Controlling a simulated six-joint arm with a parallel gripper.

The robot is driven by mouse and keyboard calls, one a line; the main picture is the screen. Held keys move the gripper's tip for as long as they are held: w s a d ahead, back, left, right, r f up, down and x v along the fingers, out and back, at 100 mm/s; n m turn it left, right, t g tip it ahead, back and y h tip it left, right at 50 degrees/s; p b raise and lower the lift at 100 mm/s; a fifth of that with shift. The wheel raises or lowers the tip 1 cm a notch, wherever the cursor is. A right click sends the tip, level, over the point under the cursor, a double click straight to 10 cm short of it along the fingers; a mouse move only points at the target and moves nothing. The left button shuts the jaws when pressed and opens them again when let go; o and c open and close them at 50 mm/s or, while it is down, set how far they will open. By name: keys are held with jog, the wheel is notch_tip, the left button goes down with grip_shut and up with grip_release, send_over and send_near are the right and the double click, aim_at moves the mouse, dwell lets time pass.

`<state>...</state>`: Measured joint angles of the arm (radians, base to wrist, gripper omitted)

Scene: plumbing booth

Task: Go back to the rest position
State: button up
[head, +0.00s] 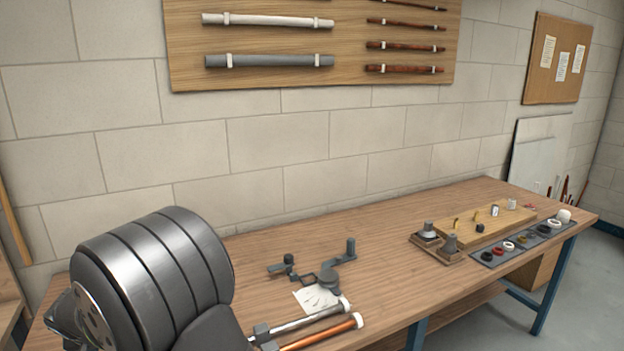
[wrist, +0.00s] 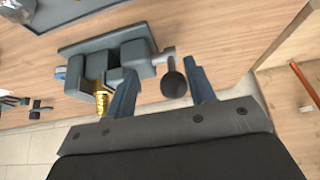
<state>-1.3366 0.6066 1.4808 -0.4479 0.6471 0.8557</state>
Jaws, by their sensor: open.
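My gripper (wrist: 162,72) shows in the wrist view with its two dark fingers spread apart and nothing held between them. A grey vise (wrist: 132,52) on a flat plate lies beyond the fingers, up and to the left. A brass threaded fitting (wrist: 102,98) sits at the vise's jaws, beside the left finger. A dark round knob (wrist: 174,84) on the vise's light rod appears between the fingers; I cannot tell how far from them it is. In the head view my gripper is out of the picture.
The wooden bench (head: 390,240) has a dark-grey fixture (head: 328,280), a white cloth (head: 312,298) and a copper pipe (head: 320,332) near its front. A wooden block (head: 480,232) and a grey tray (head: 495,256) of rings stand right.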

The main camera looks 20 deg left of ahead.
jog(key=v, duration=1.7)
jog(key=x, duration=0.5)
jog(key=w+a+r+x, duration=0.1)
jog(key=x, duration=0.5)
jog(key=w+a+r+x, duration=0.1)
jog(key=x, duration=0.4)
jog(key=shift+w+a+f, duration=0.3)
jog(key=shift+w, duration=0.05)
jog(key=w+a+r+g+h, duration=0.1)
jog(key=w+a+r, duration=0.2)
jog(key=w+a, duration=0.1)
jog(key=shift+r, duration=0.25)
jog(key=shift+w+a, duration=0.15)
